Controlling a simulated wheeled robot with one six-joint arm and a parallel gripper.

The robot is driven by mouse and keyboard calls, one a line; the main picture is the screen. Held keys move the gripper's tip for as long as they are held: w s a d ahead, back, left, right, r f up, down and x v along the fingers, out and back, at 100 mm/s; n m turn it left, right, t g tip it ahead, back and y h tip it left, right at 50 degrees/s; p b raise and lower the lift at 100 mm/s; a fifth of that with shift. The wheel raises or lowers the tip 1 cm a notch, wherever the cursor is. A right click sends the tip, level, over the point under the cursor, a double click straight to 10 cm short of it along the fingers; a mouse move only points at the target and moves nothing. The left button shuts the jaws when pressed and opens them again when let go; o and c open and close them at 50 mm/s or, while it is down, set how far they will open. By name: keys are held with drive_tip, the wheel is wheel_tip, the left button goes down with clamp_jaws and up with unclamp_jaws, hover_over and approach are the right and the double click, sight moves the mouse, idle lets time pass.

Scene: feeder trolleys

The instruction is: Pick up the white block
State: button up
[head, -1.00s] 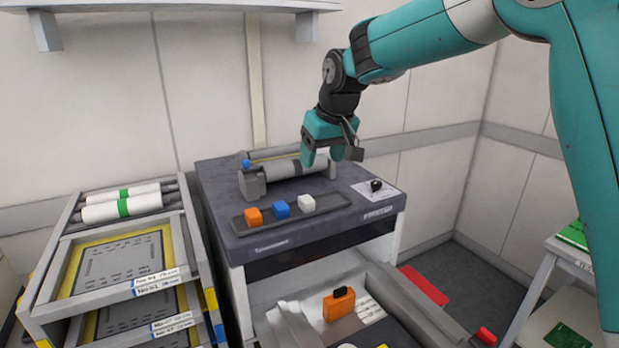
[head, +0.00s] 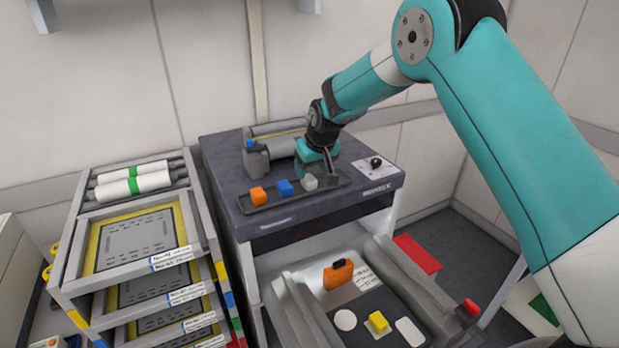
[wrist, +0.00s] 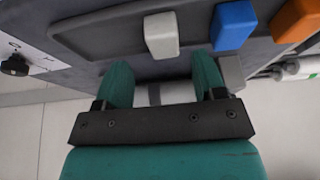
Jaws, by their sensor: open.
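The white block (head: 309,182) sits at the right of a row of blocks in a shallow dark tray (head: 334,180) on top of the grey machine. It also shows in the wrist view (wrist: 162,36), just beyond the fingertips and roughly in line with the space between them. My gripper (head: 318,168) is open and empty, very close to the white block in the head view. In the wrist view its two teal fingers (wrist: 164,78) stand apart with nothing held between them. Whether a finger touches the block cannot be told.
A blue block (head: 285,187) and an orange block (head: 258,196) stand left of the white one. A grey roller (head: 283,147) lies behind the tray. A black knob (head: 376,162) is to the right. A rack of framed screens (head: 140,243) stands at left.

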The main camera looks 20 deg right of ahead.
sight(309, 177)
drive_tip(key=shift+s+a+p+x, duration=0.15)
drive_tip(key=shift+p+x, duration=0.3)
drive_tip(key=shift+x, duration=0.55)
drive_tip(key=shift+s+a+p+x, duration=0.1)
drive_tip(key=shift+p+x, duration=0.3)
drive_tip(key=shift+x, duration=0.55)
drive_tip(key=c, duration=1)
drive_tip(key=shift+c, duration=0.2)
